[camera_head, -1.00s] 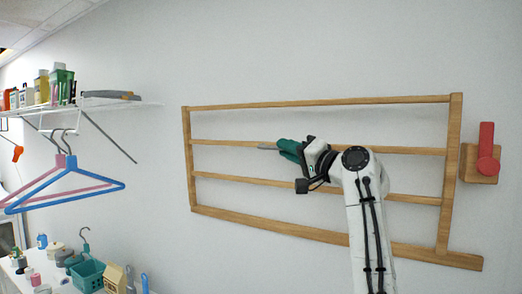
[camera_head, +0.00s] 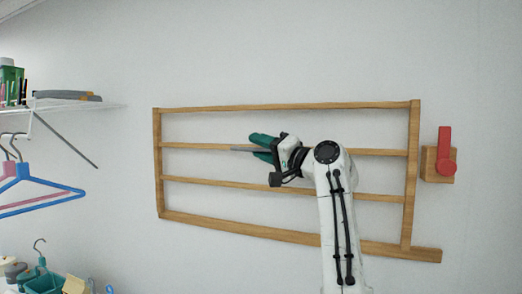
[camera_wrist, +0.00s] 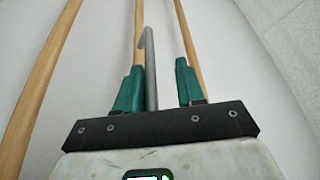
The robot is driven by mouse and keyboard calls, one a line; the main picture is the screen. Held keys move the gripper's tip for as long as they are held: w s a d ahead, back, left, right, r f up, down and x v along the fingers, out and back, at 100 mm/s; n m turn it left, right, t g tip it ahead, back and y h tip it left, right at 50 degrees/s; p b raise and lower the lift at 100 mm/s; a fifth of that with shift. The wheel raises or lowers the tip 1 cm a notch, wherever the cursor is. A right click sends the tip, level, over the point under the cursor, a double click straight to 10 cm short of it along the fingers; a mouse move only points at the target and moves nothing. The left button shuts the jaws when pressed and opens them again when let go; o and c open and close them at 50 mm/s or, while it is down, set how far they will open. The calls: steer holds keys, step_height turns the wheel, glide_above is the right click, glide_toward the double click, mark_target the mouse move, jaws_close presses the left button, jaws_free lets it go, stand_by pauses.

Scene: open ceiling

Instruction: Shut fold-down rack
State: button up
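The fold-down rack (camera_head: 411,160) is a wooden frame with several long rails, at the wall in the middle of the head view. It looks upright and near the wall; I cannot tell if it is fully flat. My gripper (camera_head: 258,148) is in front of its upper middle rail, fingers pointing left. In the wrist view my gripper (camera_wrist: 158,85) has its green fingers apart, and a thin grey rod (camera_wrist: 150,70) runs between them, closer to the left finger. Two rails (camera_wrist: 186,45) of the rack show behind the fingers. A red lever (camera_head: 444,150) points up on a wooden block (camera_head: 431,165) right of the rack.
A white shelf (camera_head: 70,105) with bottles and a grey tool is at left. Blue and pink hangers (camera_head: 45,198) hang below it. A teal basket (camera_head: 45,283) and other small things stand at the lower left. The wall above the rack is bare.

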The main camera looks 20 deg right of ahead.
steer(key=shift+f, duration=0.2)
steer(key=shift+s+d+f, duration=0.1)
steer(key=shift+d, duration=0.05)
steer(key=b+v, duration=0.4)
steer(key=v, duration=0.6)
steer(key=shift+s, duration=0.2)
steer(key=shift+d, duration=0.1)
